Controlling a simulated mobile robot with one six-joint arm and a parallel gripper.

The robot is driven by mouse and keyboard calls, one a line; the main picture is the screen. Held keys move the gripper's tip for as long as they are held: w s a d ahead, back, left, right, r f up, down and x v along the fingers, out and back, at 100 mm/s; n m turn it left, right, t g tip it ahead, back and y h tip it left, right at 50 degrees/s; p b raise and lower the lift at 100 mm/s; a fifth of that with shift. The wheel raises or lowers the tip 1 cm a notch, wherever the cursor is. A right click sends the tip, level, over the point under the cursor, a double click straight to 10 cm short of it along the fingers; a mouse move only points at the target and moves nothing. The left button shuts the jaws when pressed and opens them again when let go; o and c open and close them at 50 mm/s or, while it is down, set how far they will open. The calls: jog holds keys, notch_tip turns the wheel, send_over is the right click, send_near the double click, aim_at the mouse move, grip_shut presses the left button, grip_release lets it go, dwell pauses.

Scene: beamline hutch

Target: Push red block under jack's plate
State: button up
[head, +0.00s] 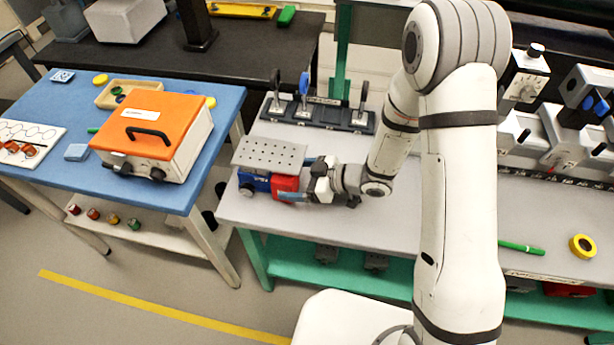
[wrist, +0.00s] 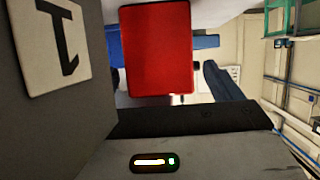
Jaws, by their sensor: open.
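The jack's grey perforated plate (head: 270,153) sits above its blue body (head: 254,183) at the left end of the grey bench. The red block (head: 286,184) stands at the right side of the jack, close to the plate's right edge; whether part of it is under the plate I cannot tell. My gripper (head: 298,181) is open, low over the bench, just right of the block, with blue fingertips reaching toward it. Contact is unclear. In the wrist view the red block (wrist: 155,48) is straight ahead, with blue parts partly hidden behind it.
A rack with upright optics (head: 318,114) stands behind the jack. The blue table (head: 60,165) with an orange-lidded box (head: 152,125) is to the left, across a gap. A green pen (head: 521,247) and yellow tape roll (head: 582,246) lie at the right. The bench's front edge is near.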

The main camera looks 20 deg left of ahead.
jog(key=shift+a, duration=0.15)
jog(key=c, duration=1.2)
